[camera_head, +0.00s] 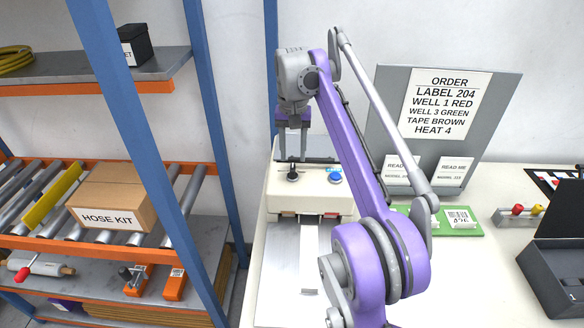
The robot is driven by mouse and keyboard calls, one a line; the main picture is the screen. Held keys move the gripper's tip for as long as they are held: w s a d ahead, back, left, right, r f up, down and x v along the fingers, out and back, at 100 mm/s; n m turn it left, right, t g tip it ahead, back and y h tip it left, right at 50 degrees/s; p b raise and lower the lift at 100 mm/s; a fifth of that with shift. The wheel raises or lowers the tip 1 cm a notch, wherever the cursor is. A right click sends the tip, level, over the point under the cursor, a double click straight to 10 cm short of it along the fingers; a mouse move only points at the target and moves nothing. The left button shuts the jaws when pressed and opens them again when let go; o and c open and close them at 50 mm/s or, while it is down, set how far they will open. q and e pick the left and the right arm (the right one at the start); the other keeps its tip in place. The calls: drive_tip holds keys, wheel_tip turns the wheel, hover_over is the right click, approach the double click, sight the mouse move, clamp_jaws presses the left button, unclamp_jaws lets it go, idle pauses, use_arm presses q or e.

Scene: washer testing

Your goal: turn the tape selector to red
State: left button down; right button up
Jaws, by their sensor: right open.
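The tape machine (270,197) is a cream box on the white table, with a black selector knob (292,176) on its top at the left. A blue round button (335,175) sits to the right of the knob. The knob's pointer setting is too small to read. My right gripper (292,156) points down with its two grey fingers apart and empty. It appears just above or behind the knob; contact cannot be made out. My purple right arm hides part of the machine's right side. My left gripper is not in view.
An order board (493,88) stands behind, reading tape brown. A green board (470,230) with labels, a rack with red and yellow knobs (517,210) and a dark open box (555,262) lie right. A shelf rack with a hose kit box (112,200) stands left.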

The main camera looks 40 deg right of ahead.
sight(293, 167)
wheel_tip(293, 167, down, 4)
drive_tip(key=shift+f+b, duration=0.1)
drive_tip(key=shift+b, duration=0.25)
clamp_jaws()
